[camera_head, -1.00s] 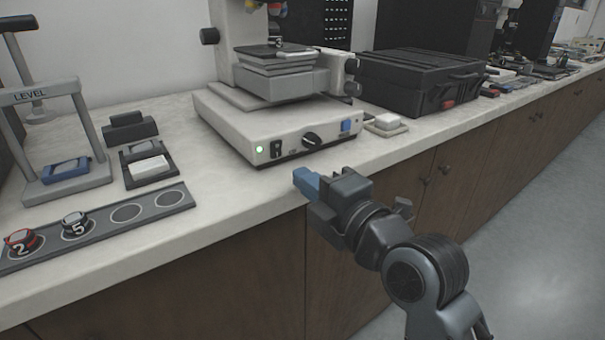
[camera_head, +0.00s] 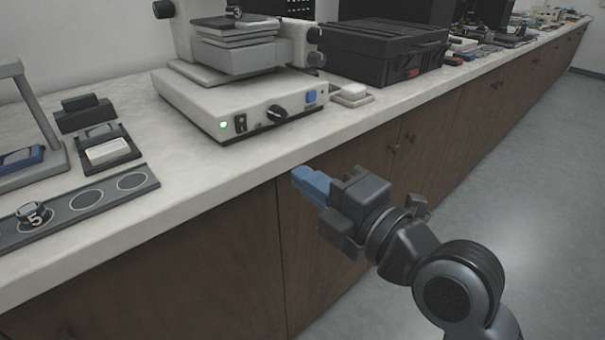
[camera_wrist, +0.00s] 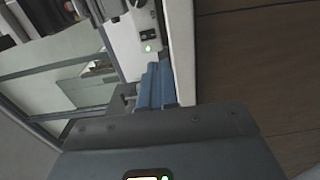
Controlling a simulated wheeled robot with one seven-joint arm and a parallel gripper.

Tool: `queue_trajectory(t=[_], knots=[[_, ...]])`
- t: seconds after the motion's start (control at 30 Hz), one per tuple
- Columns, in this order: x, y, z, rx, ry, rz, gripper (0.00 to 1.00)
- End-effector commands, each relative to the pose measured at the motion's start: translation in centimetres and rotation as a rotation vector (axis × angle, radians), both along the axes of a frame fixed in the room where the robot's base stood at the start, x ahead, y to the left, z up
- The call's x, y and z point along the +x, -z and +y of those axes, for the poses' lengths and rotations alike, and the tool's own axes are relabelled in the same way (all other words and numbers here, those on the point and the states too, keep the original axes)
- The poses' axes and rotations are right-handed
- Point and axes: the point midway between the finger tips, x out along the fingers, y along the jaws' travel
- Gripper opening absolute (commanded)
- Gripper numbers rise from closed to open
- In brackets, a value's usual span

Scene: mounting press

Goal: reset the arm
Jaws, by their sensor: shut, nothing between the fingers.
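My gripper (camera_head: 311,184) is in front of the counter's front edge, clear of the counter, with its blue fingers shut and nothing between them. In the wrist view the blue fingers (camera_wrist: 157,84) lie side by side, with the counter edge and the white microscope base behind them. My arm reaches in from the lower right of the head view.
The counter (camera_head: 190,190) holds a white microscope (camera_head: 240,105) with a green light, a black case (camera_head: 380,55), a small white block on a tray (camera_head: 352,94), and a grey strip (camera_head: 90,205) with a piece marked 5. Open floor (camera_head: 500,170) lies at right.

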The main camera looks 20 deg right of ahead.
Motion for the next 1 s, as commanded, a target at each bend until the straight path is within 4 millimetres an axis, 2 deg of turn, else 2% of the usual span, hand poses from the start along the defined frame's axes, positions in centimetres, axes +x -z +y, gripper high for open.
queue_trajectory(t=[0.23,0.37,0.47,0.7,0.83,1.0], knots=[[-0.2,0.4,-0.1,0.014,0.006,0.01,0.0],[-1.8,2.5,-0.7,0.105,0.042,0.063,0.0],[-4.1,5.1,-1.5,0.236,0.094,0.128,0.0],[-11.4,10.5,-3.5,0.582,0.237,0.257,0.0],[-15.7,12.5,-4.3,0.762,0.303,0.306,0.0],[-21.5,13.9,-5.1,0.988,0.375,0.355,0.0]])
